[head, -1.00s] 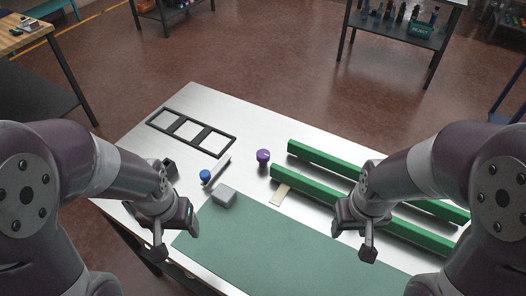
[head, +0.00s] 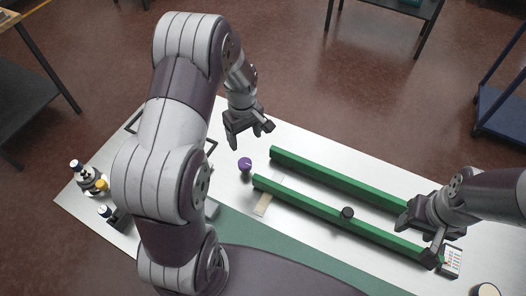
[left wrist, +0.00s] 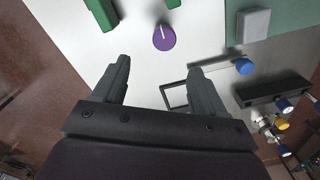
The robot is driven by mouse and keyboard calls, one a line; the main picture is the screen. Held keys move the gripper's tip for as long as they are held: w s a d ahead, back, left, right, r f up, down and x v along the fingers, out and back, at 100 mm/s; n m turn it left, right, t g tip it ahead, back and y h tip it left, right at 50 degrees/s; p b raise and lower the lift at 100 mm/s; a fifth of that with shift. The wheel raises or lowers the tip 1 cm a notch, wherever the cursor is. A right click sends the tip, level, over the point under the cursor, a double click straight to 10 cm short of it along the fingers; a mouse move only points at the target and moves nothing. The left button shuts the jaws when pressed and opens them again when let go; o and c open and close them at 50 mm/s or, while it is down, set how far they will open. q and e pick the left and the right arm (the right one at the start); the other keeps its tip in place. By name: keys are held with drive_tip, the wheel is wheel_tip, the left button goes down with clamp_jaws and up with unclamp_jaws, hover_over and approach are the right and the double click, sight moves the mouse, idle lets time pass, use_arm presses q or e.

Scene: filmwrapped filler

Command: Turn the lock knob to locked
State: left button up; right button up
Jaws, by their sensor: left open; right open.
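The purple lock knob (head: 245,164) stands on the pale table near the left ends of the green rails. In the left wrist view the knob (left wrist: 164,37) shows a white pointer line, nearly upright in the picture. My left gripper (head: 252,136) is open and empty, on the far side of the knob and apart from it. In the left wrist view its fingertips (left wrist: 160,68) are spread, with the knob beyond the gap between them. My right gripper (head: 421,238) is open at the right, by the green rails. I see no lock label.
Two long green rails (head: 330,179) lie to the right of the knob. A blue knob (left wrist: 244,66), a grey block (left wrist: 252,24) and a black frame (left wrist: 174,97) lie near it. Small valve-like parts (head: 92,180) stand at the table's left end.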

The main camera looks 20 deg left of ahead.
sight(245, 163)
use_arm(q)
drive_tip(key=f, duration=0.1)
drive_tip(key=s+f+p, duration=0.1)
drive_tip(key=f, duration=0.1)
drive_tip(key=s+f, duration=0.1)
drive_tip(key=shift+a+f+p, duration=0.15)
drive_tip(key=shift+p, duration=0.2)
drive_tip(key=f, duration=0.3)
drive_tip(key=w+f+p, duration=0.1)
drive_tip(key=f, duration=0.3)
drive_tip(key=shift+w, duration=0.2)
drive_tip(key=shift+s+f, duration=0.3)
drive_tip(key=shift+f, duration=0.1)
drive_tip(key=shift+w, duration=0.15)
drive_tip(key=shift+c, duration=1.3)
drive_tip(key=c, duration=0.8)
use_arm(e)
drive_tip(key=r, duration=0.3)
drive_tip(key=shift+s+a+r, duration=0.2)
drive_tip(key=shift+s+r, duration=0.1)
drive_tip(key=shift+s, duration=0.1)
